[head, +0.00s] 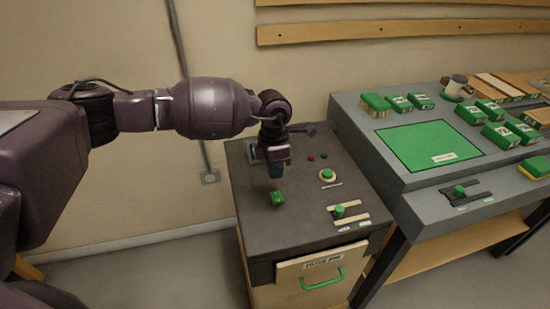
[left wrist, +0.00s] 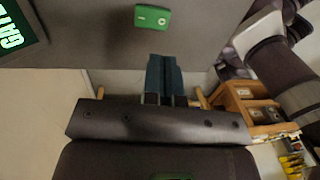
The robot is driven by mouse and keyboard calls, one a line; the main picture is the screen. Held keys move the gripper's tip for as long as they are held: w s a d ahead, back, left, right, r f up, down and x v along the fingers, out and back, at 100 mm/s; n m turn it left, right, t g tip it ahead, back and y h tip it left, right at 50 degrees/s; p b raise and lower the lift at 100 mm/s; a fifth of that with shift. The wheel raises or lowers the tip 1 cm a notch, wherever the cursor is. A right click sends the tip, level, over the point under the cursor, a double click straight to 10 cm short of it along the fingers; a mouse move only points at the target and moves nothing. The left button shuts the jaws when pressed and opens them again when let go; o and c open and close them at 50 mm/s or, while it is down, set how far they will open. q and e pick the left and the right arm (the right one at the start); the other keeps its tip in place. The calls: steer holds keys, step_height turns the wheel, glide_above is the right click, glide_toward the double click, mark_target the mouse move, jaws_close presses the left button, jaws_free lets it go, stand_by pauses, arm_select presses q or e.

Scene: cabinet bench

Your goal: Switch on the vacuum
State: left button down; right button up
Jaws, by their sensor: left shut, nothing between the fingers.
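A green rocker switch (head: 277,198) sits on the dark top of the cabinet (head: 270,228). In the left wrist view the same switch (left wrist: 166,18) shows a white line mark and a round mark on its face. My left gripper (head: 276,175) points down just behind the switch in the head view. Its dark blue fingers (left wrist: 163,60) are shut together with nothing between them, and in the left wrist view they look apart from the switch. No vacuum can be made out in either view. My right gripper is not in view.
The cabinet top also holds a round green button (head: 327,175), small red and dark lights, and a green-knobbed slider (head: 339,211). Below is a drawer with a green handle (head: 322,280). A grey bench (head: 365,130) with green boxes and a green mat (head: 430,146) stands right.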

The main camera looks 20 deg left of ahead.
mark_target(275, 197)
arm_select(q)
steer(key=f, duration=0.5)
steer(key=s+f, duration=0.1)
steer(key=f, duration=0.2)
steer(key=shift+d+b, duration=0.3)
steer(key=shift+b, duration=0.05)
steer(key=shift+s+d+f, duration=0.1)
steer(key=shift+f, duration=0.25)
steer(key=shift+w+a, duration=0.55)
steer(key=shift+w, duration=0.1)
steer(key=shift+r, duration=0.2)
